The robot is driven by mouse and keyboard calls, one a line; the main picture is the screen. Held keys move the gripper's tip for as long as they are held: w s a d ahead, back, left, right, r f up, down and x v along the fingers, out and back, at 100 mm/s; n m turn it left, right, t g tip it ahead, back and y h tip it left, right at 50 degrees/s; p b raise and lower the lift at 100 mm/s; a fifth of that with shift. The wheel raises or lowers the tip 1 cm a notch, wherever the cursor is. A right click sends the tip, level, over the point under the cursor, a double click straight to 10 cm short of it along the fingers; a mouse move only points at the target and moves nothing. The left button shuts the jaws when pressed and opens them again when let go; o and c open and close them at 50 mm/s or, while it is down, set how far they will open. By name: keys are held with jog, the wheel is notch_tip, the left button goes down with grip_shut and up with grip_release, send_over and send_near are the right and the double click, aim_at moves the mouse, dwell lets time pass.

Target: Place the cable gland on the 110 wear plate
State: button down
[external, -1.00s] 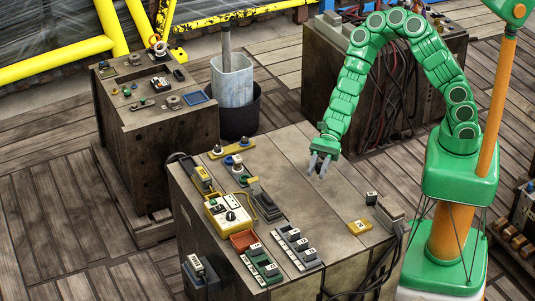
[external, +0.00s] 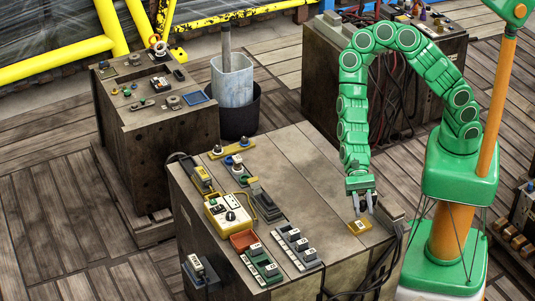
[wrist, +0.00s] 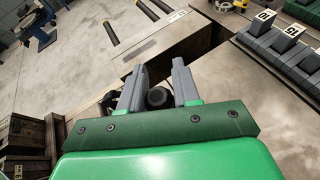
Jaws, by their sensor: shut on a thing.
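My gripper (external: 362,207) points down over the near right part of the middle bench, just behind a small yellow plate (external: 358,227) with a pale label. I cannot read that label, so I cannot tell whether it is the 110 wear plate. In the wrist view my gripper (wrist: 158,90) has its fingers shut on a dark rounded piece (wrist: 156,97), which looks like the cable gland. The fingers hide most of it, and it barely shows in the external view. I cannot tell whether it is clear of the bench.
On the bench (external: 325,195), a grey block (external: 390,212) stands right of my gripper. Rows of labelled grey blocks (external: 291,240) and green-based blocks (external: 262,263) lie left, beside a yellow control box (external: 228,213). The bench's far middle is clear. Cables hang at the right edge.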

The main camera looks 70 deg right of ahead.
aim_at(360, 228)
jog(key=shift+f, duration=3.15)
jog(key=shift+f, duration=0.1)
jog(key=c, duration=0.8)
grip_release()
jog(key=shift+d, duration=0.15)
jog(key=shift+v, duration=5.95)
